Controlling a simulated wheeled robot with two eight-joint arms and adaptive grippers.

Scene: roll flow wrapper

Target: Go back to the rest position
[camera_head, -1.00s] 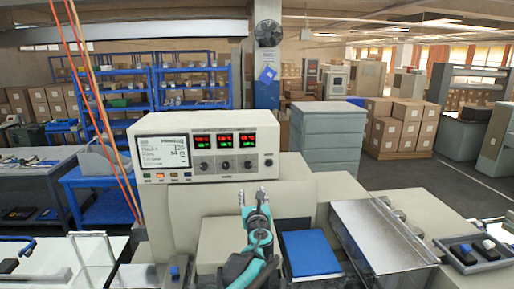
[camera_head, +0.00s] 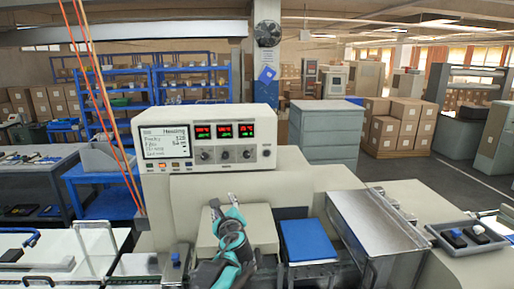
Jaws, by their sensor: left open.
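My left gripper (camera_head: 225,203) is in the lower middle of the head view, with teal arm links behind it. Its two dark fingers point up and stand apart with nothing between them. It is in front of the beige body of the wrapping machine (camera_head: 185,207), below the control panel (camera_head: 207,138). The panel has a lit screen, red and green displays and a row of small buttons. My right gripper is not in view.
A blue pad (camera_head: 309,240) and a metal cover (camera_head: 377,232) lie right of my left arm. A grey tray (camera_head: 440,235) with dark items sits far right. A white table (camera_head: 105,240) is at left. Orange cables (camera_head: 95,90) hang at upper left.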

